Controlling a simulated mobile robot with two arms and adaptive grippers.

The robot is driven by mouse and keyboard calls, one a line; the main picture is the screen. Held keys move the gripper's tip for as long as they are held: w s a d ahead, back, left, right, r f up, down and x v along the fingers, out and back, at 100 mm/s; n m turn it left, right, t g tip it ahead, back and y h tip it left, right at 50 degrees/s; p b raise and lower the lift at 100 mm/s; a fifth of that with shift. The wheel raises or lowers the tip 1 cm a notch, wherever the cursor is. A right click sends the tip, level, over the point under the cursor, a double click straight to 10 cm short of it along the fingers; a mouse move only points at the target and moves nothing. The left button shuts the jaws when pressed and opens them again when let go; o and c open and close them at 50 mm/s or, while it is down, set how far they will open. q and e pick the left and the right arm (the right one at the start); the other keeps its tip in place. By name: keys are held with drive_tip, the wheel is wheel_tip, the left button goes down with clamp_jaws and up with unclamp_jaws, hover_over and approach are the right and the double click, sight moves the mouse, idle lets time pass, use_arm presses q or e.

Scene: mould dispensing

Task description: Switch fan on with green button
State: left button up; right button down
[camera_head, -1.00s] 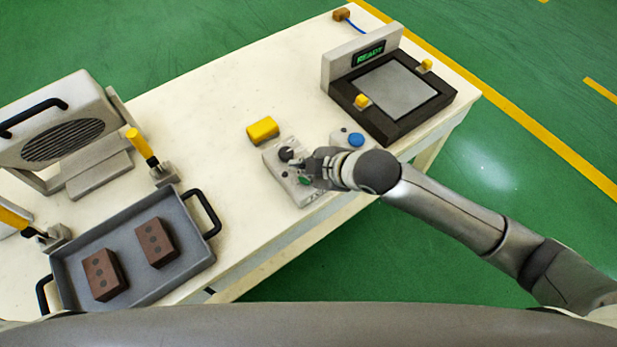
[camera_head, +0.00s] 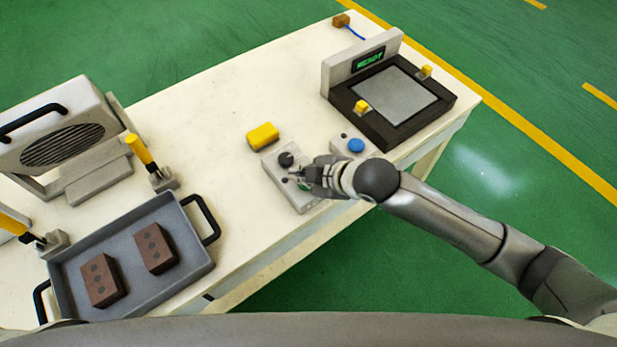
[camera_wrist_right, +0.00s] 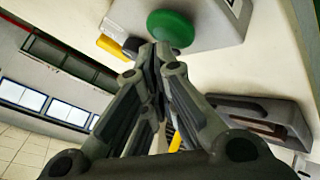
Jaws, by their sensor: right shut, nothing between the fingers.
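The green button (camera_head: 304,185) sits on a small light-grey control box (camera_head: 300,200) near the table's front edge, partly hidden by my right gripper. The box also carries a black knob (camera_head: 286,159). My right gripper (camera_head: 298,176) is shut and empty, with its tips right by the green button. In the wrist view the button (camera_wrist_right: 171,28) is just beyond the shut fingertips (camera_wrist_right: 156,50); I cannot tell whether they touch it. The fan (camera_head: 62,145), a grey housing with a dark round grille, stands at the left of the table. My left gripper is out of view.
A yellow block (camera_head: 262,136) lies behind the control box. A blue button (camera_head: 356,145) is on another box to the right. A dark plate unit with a green display (camera_head: 369,58) stands at the back right. A grey tray (camera_head: 190,272) with two brown blocks is front left.

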drive_tip(key=shift+f, duration=0.15)
idle(0.4)
drive_tip(key=shift+f, duration=0.3)
idle(0.3)
drive_tip(key=shift+r+p, duration=0.4)
drive_tip(key=shift+p, duration=0.4)
wheel_tip(320, 180, up, 6)
drive_tip(key=p, duration=0.6)
drive_tip(key=shift+r, duration=0.1)
